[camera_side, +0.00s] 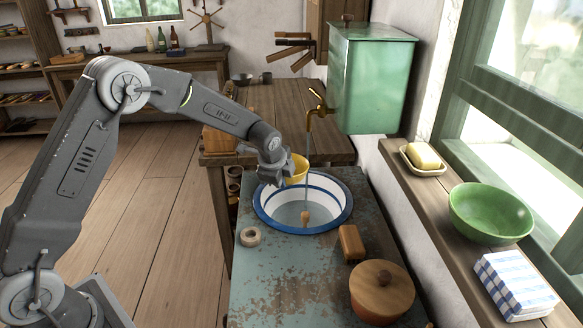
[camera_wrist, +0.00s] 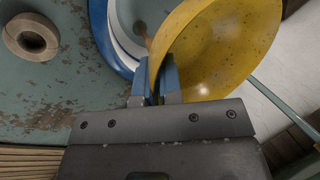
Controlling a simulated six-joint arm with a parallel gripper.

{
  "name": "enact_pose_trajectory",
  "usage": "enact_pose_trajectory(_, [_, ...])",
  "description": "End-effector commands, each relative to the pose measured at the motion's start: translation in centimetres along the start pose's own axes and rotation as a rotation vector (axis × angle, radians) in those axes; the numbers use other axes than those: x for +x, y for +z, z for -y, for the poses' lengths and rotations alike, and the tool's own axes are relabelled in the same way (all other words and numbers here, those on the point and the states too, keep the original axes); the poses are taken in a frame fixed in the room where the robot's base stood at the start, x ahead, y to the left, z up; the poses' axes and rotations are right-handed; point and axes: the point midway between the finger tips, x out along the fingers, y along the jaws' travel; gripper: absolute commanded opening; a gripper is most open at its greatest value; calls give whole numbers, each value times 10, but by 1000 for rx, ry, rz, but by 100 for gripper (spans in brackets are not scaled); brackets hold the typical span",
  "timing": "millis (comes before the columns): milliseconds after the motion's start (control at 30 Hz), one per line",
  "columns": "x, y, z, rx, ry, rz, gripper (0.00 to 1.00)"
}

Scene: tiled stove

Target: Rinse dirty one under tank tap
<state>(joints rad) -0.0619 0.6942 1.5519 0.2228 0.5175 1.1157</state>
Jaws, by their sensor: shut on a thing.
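My gripper (camera_side: 276,174) is shut on a yellow cup or bowl (camera_side: 297,168), holding it by its rim above the left side of the basin. In the wrist view, the blue fingertips (camera_wrist: 156,82) pinch the edge of the yellow vessel (camera_wrist: 225,45), which is tilted and has small dark specks on its surface. The white basin (camera_side: 262,205) has blue bands and is set in the worn counter. The green tank (camera_side: 372,75) has a brass tap (camera_side: 319,108), and a thin stream (camera_side: 307,150) falls from it into the basin, close to the vessel's right side.
A beige ring (camera_side: 250,236), a brown block (camera_side: 351,242) and a lidded pot (camera_side: 381,290) stand on the worn counter (camera_side: 285,285). The window sill holds a soap dish (camera_side: 422,160), green bowl (camera_side: 490,212) and folded checked cloth (camera_side: 514,285). A wooden table (camera_side: 265,105) is behind.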

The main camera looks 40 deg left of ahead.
Motion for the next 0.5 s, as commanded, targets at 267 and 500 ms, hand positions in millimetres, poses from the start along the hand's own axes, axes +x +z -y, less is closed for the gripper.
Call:
enact_pose_trajectory(267, [-9, 8, -18, 1, -2, 0, 0])
enact_pose_trajectory(500, [-15, 13, -33, -1, -1, 0, 0])
